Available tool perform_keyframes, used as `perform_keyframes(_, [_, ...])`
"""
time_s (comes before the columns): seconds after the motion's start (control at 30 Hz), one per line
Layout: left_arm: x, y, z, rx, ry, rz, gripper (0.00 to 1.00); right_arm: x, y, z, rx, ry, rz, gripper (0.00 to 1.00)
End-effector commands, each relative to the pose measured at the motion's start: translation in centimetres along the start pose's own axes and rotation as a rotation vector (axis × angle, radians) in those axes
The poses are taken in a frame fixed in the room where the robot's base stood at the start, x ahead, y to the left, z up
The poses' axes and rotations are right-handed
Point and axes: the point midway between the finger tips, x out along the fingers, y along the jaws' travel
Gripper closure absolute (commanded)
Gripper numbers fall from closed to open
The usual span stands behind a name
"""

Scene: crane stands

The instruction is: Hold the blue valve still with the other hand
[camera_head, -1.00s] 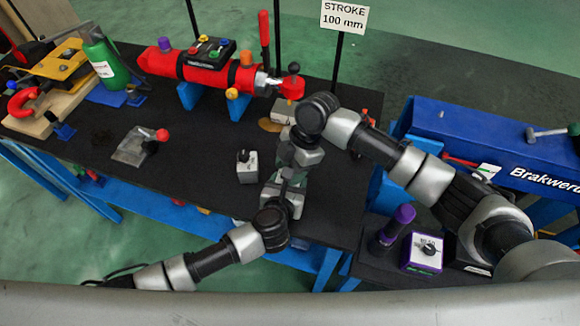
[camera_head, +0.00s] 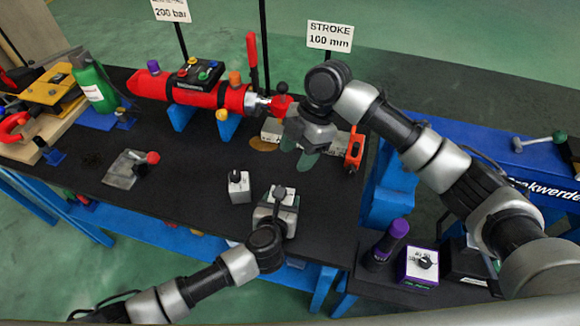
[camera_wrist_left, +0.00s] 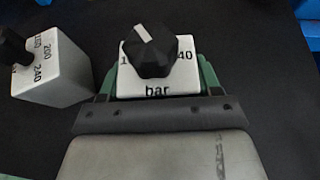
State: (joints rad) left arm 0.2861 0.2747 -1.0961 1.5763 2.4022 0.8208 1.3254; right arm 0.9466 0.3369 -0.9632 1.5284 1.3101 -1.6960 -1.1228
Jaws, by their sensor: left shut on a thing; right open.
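A black valve box (camera_head: 193,77) with small coloured knobs sits on top of the red cylinder (camera_head: 212,94); one knob looks blue (camera_head: 203,76). My left gripper (camera_head: 278,196) is far from it, low over the front of the black table. In the left wrist view, my left gripper (camera_wrist_left: 157,88) is shut on a white block (camera_wrist_left: 160,80) with a black dial (camera_wrist_left: 151,52) and the word "bar". My right gripper (camera_head: 299,152) is open and empty, pointing down right of the cylinder's rod end. The blue knob is too small to show its setting.
A second white block (camera_head: 238,188) with a black knob stands just left of my left gripper. A grey plate with a red ball handle (camera_head: 128,168) lies further left. A sign on a post (camera_head: 330,37) stands behind. A purple-edged dial box (camera_head: 418,263) is at the right.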

Motion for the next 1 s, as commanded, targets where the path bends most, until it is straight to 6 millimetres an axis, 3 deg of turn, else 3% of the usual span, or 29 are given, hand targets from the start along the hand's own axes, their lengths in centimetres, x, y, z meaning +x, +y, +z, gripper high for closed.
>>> perform_keyframes(0.2, [0.0, 0.0, 0.0, 0.0, 0.001, 0.0, 0.9, -1.2, 0.0, 0.0, 0.0, 0.0, 0.0, 0.46])
perform_keyframes(0.57, [0.0, 0.0, 0.0, 0.0, 0.001, 0.0, 0.9, -1.1, 0.2, -0.1, -0.034, -0.003, -0.013, 0.46])
perform_keyframes(0.67, [0.0, 0.0, 0.0, 0.0, 0.001, -0.001, 0.9, -0.8, 0.8, -0.5, -0.131, -0.012, -0.052, 0.46])
perform_keyframes(1.0, [0.0, 0.0, 0.0, 0.0, 0.001, -0.001, 0.9, 0.0, 3.5, -1.9, -0.704, -0.024, -0.291, 0.46])
